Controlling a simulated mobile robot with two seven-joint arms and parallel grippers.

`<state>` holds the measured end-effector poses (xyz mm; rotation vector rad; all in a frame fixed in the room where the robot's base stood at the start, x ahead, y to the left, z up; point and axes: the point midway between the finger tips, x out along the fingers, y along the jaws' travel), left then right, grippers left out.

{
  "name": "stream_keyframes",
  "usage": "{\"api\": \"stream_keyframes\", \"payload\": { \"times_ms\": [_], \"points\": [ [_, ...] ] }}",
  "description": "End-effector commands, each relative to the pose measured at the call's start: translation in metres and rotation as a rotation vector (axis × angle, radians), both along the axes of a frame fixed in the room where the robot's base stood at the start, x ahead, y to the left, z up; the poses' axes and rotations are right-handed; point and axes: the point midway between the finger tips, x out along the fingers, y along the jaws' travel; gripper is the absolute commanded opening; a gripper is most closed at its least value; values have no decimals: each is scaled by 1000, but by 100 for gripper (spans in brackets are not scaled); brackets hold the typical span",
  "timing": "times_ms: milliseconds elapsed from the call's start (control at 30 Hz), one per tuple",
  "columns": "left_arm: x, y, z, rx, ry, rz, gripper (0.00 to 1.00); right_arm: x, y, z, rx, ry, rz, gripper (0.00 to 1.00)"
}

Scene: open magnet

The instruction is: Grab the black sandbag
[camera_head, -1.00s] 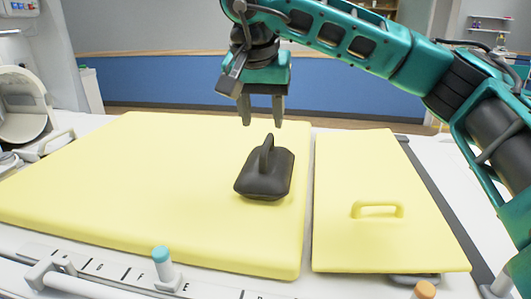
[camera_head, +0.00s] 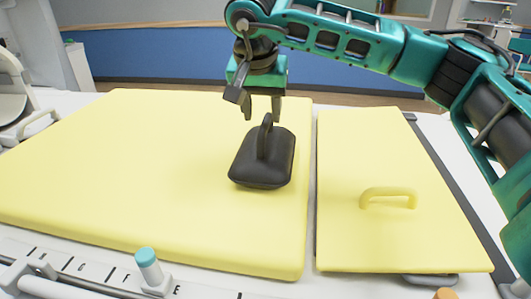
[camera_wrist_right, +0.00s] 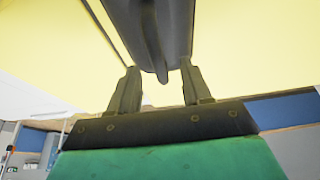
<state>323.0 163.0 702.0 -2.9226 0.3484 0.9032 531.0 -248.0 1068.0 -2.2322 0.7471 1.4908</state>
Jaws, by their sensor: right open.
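The black sandbag (camera_head: 262,168) lies on the large yellow pad (camera_head: 150,180), near its right edge, with its loop handle standing up. My right gripper (camera_head: 262,116) is open just above and behind the handle top, fingers pointing down. In the right wrist view the sandbag (camera_wrist_right: 160,25) shows with its handle between the two spread fingers (camera_wrist_right: 157,90), and a gap shows on each side. I cannot tell whether a finger touches it. My left gripper is not in view.
A smaller yellow panel (camera_head: 350,235) with a yellow handle (camera_head: 388,198) lies to the right of the pad. A blue-capped peg (camera_head: 148,266) stands at the front edge. The pad left of the sandbag is clear.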

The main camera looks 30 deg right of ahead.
Motion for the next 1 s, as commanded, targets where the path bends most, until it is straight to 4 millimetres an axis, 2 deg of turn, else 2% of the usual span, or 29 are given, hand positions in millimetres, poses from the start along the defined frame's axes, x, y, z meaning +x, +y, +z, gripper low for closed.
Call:
{"api": "stream_keyframes", "payload": {
  "times_ms": [300, 633, 1000],
  "points": [
    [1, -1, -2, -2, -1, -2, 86, 15, -16, -38, 0, 3, -1, 48],
    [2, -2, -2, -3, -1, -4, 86, 18, -18, -44, -1, 1, 0, 48],
    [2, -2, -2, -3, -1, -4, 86, 18, -18, -44, -1, 1, 0, 13]
  ]
}}
